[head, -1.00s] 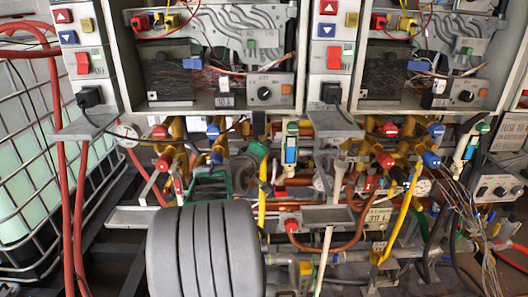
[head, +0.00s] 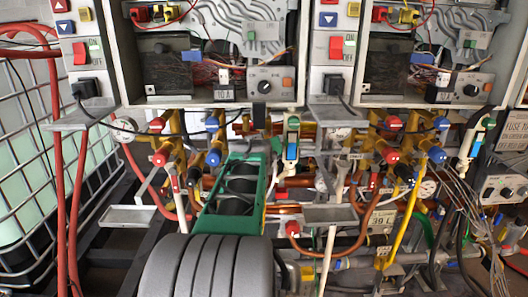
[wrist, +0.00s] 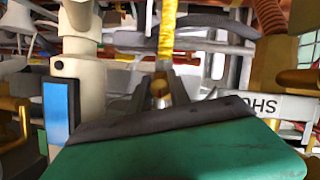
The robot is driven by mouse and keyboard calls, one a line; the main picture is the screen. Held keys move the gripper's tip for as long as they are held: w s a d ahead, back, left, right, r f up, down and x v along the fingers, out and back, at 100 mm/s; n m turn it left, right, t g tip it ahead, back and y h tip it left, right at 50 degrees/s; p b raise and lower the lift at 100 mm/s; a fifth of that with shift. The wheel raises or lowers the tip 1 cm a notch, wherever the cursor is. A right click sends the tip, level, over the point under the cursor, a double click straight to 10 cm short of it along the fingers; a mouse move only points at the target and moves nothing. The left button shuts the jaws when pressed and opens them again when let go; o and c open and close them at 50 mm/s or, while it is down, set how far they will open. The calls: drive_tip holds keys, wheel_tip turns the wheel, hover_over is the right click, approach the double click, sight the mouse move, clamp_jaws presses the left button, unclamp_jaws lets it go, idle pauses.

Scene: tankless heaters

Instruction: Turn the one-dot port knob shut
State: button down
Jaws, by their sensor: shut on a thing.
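My gripper's green body reaches up into the piping under the left heater in the head view, where its fingertips are hidden. In the wrist view my gripper (wrist: 160,92) has its two dark fingers closed on a small yellow-brown, knob-like piece (wrist: 159,89), below an upright yellow bar (wrist: 167,40). I cannot see dots on this piece, so I cannot tell whether it is the one-dot port knob. Red-capped (head: 160,158) and blue-capped (head: 213,157) yellow valves stand left of my gripper. Their dot marks are too small to read.
A white valve with a blue lever (head: 292,150) stands close right of my gripper; its blue lever shows in the wrist view (wrist: 57,108). Pipes crowd the right.

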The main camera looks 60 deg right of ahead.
drive_tip(key=shift+f+m, duration=0.1)
drive_tip(key=shift+m, duration=0.2)
idle(0.4)
drive_tip(key=c, duration=1.5)
unclamp_jaws()
drive_tip(key=shift+s, duration=0.1)
drive_tip(key=b+v, duration=0.1)
drive_tip(key=v, duration=0.6)
drive_tip(key=shift+s+a, duration=0.25)
drive_tip(key=shift+a, duration=0.05)
